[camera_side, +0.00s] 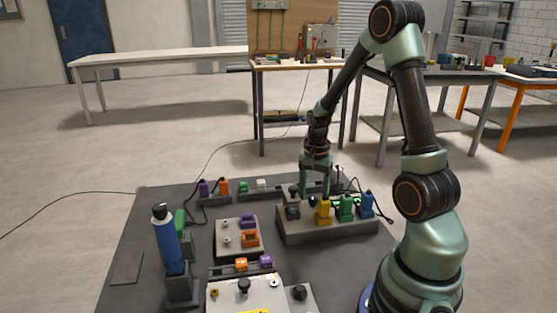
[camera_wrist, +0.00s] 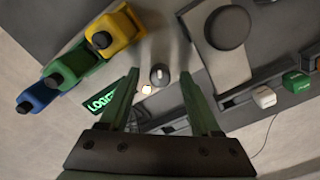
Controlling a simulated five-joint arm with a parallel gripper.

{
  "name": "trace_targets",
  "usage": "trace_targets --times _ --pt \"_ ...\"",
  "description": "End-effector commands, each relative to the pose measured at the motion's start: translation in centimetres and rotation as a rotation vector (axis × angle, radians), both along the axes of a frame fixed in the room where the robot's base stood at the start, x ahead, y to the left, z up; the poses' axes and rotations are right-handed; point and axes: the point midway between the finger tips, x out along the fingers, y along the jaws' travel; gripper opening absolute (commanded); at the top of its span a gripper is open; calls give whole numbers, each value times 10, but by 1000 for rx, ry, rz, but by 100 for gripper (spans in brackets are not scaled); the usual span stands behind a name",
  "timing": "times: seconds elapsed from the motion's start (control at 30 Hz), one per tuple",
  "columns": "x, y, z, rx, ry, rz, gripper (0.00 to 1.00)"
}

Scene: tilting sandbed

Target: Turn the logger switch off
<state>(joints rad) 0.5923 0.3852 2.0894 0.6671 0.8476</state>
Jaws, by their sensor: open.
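The logger switch (camera_wrist: 159,75) is a small dark knob or toggle on the grey block in the wrist view. A glowing lamp (camera_wrist: 147,89) and a green lit sign (camera_wrist: 101,99), partly hidden and reading "LOG", lie beside it. My gripper (camera_wrist: 160,80) is open, with one finger on each side of the switch in the picture and nothing held. In the side view my gripper (camera_side: 315,191) points down over the back of the grey block (camera_side: 330,231). Whether the fingers touch the switch cannot be told.
Yellow (camera_side: 323,212), green (camera_side: 346,208) and blue (camera_side: 367,204) pieces stand along the block's front. A larger dark knob (camera_wrist: 227,27) is close by. A blue cylinder (camera_side: 166,240) and grey boxes with orange and purple parts stand left and in front.

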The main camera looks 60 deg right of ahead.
Motion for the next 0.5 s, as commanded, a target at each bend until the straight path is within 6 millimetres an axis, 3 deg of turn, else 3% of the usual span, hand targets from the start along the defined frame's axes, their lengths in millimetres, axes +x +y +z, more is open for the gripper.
trace_targets --times 0.13,0.3,0.5 --pt "0 0 0 0 0 0 60" --pt "0 0 0 0 0 0 0" --pt "0 0 0 0 0 5 0"
